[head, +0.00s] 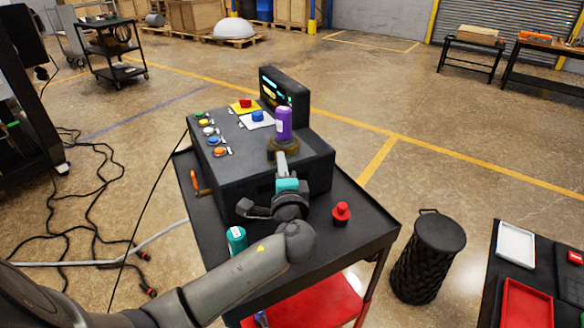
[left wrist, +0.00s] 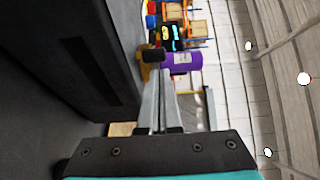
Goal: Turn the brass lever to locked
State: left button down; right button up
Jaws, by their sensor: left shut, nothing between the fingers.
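The black control box (head: 232,168) stands on a cart. A dull brass-brown part (head: 270,150), which looks like the brass lever, sits at the box's right end, partly hidden behind my left gripper. In the left wrist view the brass piece (left wrist: 146,72) has a dark knob (left wrist: 153,55) beside the fingertips. My left gripper (head: 281,158) is shut and empty, its fingers pointing at the brass part. I cannot tell whether they touch it. The lever's exact angle and any locked mark are not readable. My right gripper is not in view.
A purple can (head: 284,124) stands close behind the lever. The box also carries several coloured buttons (head: 208,131) and a screen (head: 285,95). A teal can (head: 236,240), a red knobbed object (head: 341,213) and a screwdriver (head: 195,181) are on the cart top (head: 350,245).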

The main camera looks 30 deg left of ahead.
pick_arm(q)
jog(key=shift+a, duration=0.35)
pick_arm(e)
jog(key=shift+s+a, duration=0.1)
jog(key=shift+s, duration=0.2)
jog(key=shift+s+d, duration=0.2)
pick_arm(q)
jog(key=shift+a, duration=0.15)
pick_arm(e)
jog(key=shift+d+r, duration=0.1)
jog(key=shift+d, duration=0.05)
